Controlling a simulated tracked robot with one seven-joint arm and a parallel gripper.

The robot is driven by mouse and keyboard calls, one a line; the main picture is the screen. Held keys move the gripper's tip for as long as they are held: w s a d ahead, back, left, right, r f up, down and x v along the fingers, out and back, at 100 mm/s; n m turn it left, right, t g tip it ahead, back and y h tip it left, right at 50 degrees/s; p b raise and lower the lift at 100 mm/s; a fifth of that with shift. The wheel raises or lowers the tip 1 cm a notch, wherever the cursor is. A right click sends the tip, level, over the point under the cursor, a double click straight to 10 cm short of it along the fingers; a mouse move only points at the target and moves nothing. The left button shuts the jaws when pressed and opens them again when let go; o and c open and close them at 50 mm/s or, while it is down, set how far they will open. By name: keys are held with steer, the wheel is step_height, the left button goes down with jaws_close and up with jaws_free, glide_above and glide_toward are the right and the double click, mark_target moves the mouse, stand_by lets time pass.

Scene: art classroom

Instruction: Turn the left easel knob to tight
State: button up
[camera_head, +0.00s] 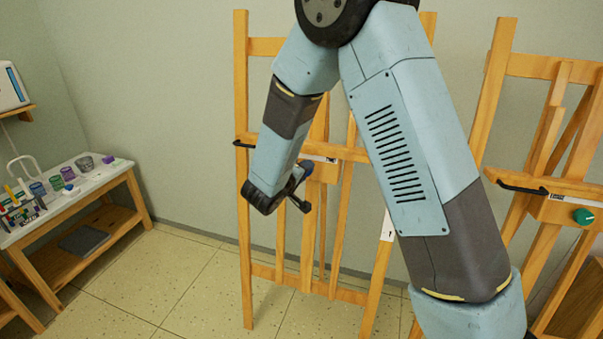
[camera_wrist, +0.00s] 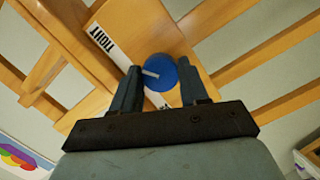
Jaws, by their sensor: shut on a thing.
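The left easel (camera_head: 241,90) stands against the back wall, partly hidden behind my arm. Its blue round knob (camera_wrist: 160,70) sits on a wooden block in the wrist view, and a bit of its blue shows at my gripper in the head view (camera_head: 309,168). A white pointer mark on the knob points left, towards a white label strip (camera_wrist: 103,40) reading TIGHT near its upper end. The pointer aims at the strip below that word. My gripper (camera_wrist: 158,76) is shut on the knob, one finger on each side; it also shows in the head view (camera_head: 301,186).
A second easel (camera_head: 493,90) with a green knob (camera_head: 583,216) stands at the right. A low wooden table (camera_head: 125,172) at the left holds coloured jars and art supplies. The tiled floor between table and left easel is clear.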

steer(key=shift+m, duration=0.3)
stand_by(0.4)
steer(key=o, duration=1)
steer(key=v, duration=1.3)
steer(key=shift+s+a+r, duration=0.1)
steer(key=shift+s, duration=0.2)
